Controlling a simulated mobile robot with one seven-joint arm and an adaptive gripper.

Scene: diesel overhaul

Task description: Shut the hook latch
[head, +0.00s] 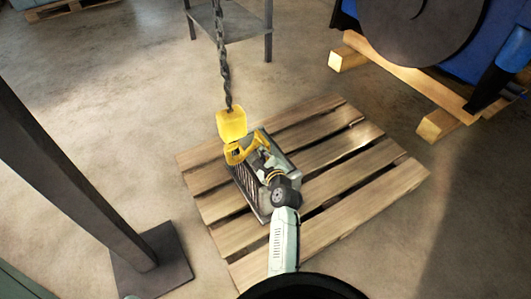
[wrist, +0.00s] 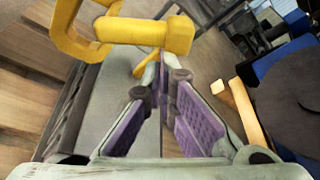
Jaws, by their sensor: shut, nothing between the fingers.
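The yellow hook (head: 238,153) hangs below its yellow block (head: 231,124) on a dark chain (head: 222,62). In the wrist view the yellow hook (wrist: 72,32) fills the upper left, with a thick yellow bar crossing to the right. A thin yellow piece (wrist: 146,63) shows just behind my fingertips; it may be the latch, but I cannot tell whether it is open or closed. My gripper (head: 266,158) is beside the hook on its right. In the wrist view my gripper (wrist: 162,75) has its tips together and holds nothing. Contact with the hook is unclear.
A grey ribbed metal part (head: 246,187) lies under the hook and gripper on a wooden pallet (head: 350,160). A dark post (head: 75,165) stands at left. A blue machine (head: 475,45) on wooden beams stands at upper right.

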